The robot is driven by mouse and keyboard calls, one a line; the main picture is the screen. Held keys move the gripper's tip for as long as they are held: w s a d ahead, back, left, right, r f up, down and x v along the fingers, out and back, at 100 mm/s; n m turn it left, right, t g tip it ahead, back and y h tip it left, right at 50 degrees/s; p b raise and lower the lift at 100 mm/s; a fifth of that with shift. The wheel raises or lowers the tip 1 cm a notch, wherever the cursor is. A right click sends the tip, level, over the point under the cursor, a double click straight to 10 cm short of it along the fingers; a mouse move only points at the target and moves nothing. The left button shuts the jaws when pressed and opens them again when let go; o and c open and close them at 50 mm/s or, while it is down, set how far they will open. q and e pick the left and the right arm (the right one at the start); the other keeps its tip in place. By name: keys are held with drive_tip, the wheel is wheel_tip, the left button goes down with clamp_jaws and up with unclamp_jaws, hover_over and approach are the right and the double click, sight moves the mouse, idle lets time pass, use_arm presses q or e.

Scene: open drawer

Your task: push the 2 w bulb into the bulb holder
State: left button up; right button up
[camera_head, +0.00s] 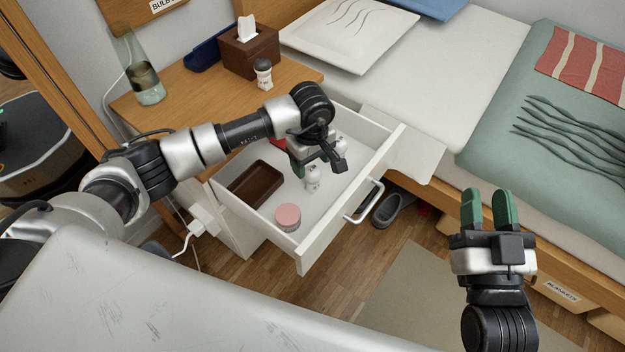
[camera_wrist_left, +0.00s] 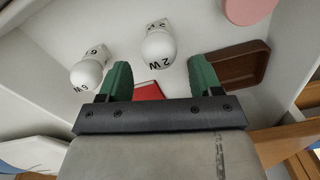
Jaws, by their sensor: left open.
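My left gripper (camera_head: 318,165) is open above the drawer, close to this bulb. In the left wrist view its green fingers (camera_wrist_left: 155,80) are apart, with the bulb beyond their tips and nothing between them. A wooden board (camera_head: 145,8) with a cut-off label starting "BULB" is at the top; I cannot tell any socket in it. My right gripper (camera_head: 488,208) is open and empty, above the floor at right.
The drawer (camera_head: 320,240) also holds a brown tray (camera_head: 256,184), a pink-lidded round tin (camera_head: 288,217) and a red item (camera_wrist_left: 147,91). A tissue box (camera_head: 250,50) and a small dark-topped white object (camera_head: 264,74) stand on the bedside table.

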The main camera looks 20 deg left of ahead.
sight(312, 176)
use_arm(q)
drive_tip(key=shift+f, duration=0.6)
use_arm(e)
drive_tip(key=shift+s+r+t+y, duration=0.15)
drive_tip(key=shift+r+t+y, duration=0.2)
drive_tip(key=shift+r, duration=0.2)
use_arm(q)
drive_tip(key=shift+f+b, duration=0.4)
drive_tip(key=shift+f, duration=0.25)
wheel_tip(312, 176, down, 4)
drive_tip(key=shift+w+r+b, duration=0.1)
drive_tip(key=shift+b, duration=0.6)
use_arm(e)
drive_tip(key=s+r+t+y, duration=0.1)
drive_tip(key=s+r+t, duration=0.1)
drive_tip(key=s+r+t+y, duration=0.1)
drive_tip(key=r+t, duration=0.1)
drive_tip(key=t, duration=0.1)
drive_tip(key=shift+s+r+t, duration=0.35)
use_arm(q)
drive_tip(key=c, duration=1)
drive_tip(key=shift+o, duration=0.2)
drive_tip(key=shift+r, duration=0.1)
